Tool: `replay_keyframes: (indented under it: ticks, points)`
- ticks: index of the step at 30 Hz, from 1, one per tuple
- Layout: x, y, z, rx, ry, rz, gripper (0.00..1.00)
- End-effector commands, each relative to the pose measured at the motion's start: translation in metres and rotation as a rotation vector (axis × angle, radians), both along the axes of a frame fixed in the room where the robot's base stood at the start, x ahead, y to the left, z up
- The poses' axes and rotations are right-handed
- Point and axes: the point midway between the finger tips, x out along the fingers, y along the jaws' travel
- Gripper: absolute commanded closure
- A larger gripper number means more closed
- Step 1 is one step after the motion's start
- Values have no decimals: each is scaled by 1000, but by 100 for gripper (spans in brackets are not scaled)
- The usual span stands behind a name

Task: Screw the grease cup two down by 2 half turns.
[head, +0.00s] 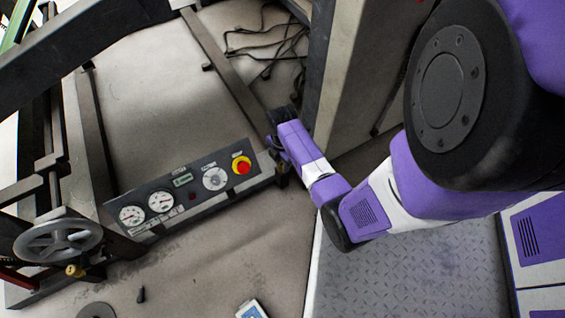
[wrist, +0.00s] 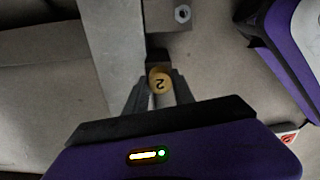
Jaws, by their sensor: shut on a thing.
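The grease cup two (wrist: 160,82) is a small round brass-coloured cap marked "2", seen in the wrist view between my fingers. My gripper (wrist: 158,92) is shut on it, one dark finger on each side. A dark fitting shows just beyond the cup, against a grey metal beam. In the head view my gripper (head: 276,140) is at the right end of the control panel's frame, by the beam. The cup is hidden there behind my gripper and arm.
A control panel (head: 190,193) with gauges and a red button (head: 242,165) lies left of my gripper. A handwheel (head: 58,243) is at the far left. Loose black cables (head: 285,42) lie on the floor behind. A grey cabinet (head: 365,70) stands close on the right.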

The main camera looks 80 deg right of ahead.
Motion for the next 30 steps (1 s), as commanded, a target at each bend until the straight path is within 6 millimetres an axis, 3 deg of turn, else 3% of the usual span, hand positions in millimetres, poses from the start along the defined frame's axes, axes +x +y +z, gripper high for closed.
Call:
replay_keyframes:
  ticks: [11, 30]
  points:
    - [0, 1, 5, 2, 2, -166, 100]
    - [0, 0, 3, 2, 3, -766, 100]
